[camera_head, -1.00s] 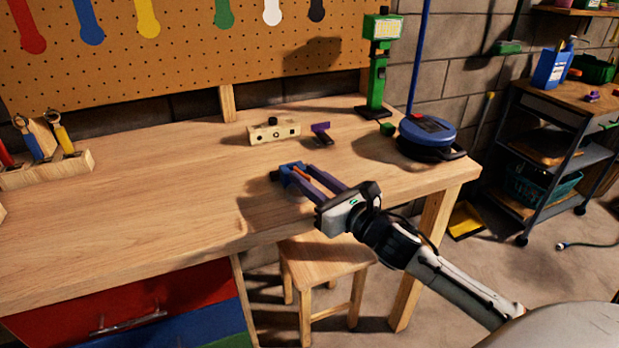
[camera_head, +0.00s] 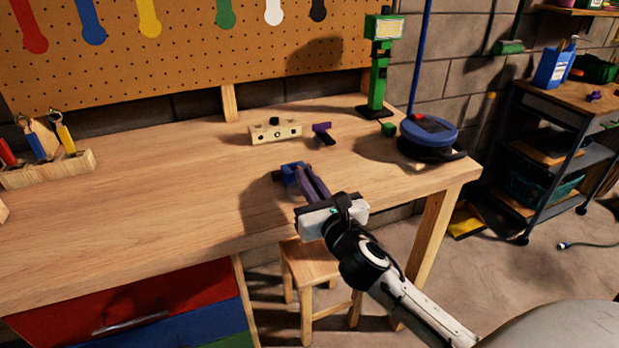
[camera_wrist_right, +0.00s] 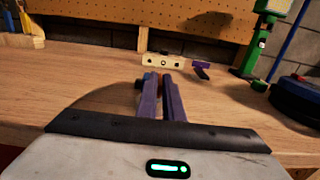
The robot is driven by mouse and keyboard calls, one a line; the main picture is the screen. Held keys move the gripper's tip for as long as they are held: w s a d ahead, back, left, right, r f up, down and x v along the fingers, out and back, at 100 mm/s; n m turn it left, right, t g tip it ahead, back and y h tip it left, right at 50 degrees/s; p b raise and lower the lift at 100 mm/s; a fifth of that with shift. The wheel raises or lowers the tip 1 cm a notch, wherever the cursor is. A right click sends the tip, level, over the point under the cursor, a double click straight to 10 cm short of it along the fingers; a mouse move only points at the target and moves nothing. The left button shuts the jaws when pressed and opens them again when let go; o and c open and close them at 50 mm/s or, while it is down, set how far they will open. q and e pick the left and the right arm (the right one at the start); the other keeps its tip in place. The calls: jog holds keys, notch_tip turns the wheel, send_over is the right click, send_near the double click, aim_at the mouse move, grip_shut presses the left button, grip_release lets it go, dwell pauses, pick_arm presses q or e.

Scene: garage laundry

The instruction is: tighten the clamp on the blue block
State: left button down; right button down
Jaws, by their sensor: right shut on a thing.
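The blue block (camera_head: 291,174) is near the front edge of the workbench, with a dark round end on its left side. It also shows, small, at the fingertips in the right wrist view (camera_wrist_right: 149,78). My right gripper (camera_head: 304,172) reaches it from the front right, its purple fingers close together. It is shut on a part of the clamp at the block. The fingers hide most of the clamp, so I cannot tell how tightly it sits. My left gripper is not in view.
Behind the block on the workbench (camera_head: 150,210) are a wooden block with holes (camera_head: 272,133) and a small purple and black item (camera_head: 322,132). A green post device (camera_head: 378,75) and a blue round device (camera_head: 428,132) stand at the back right. The bench's left middle is clear.

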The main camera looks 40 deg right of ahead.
jog(key=shift+w+a+m+g+h, duration=0.15)
jog(key=shift+m+g+h, duration=0.2)
jog(key=shift+m+h, duration=0.45)
jog(key=shift+s+a+m+g+h, duration=0.15)
jog(key=shift+m+g+h, duration=0.3)
jog(key=shift+h, duration=0.65)
jog(key=shift+w+m+h, duration=0.1)
jog(key=shift+m+h, duration=0.15)
jog(key=shift+h, duration=0.05)
jog(key=c, duration=1.9)
grip_release()
jog(key=v, duration=1)
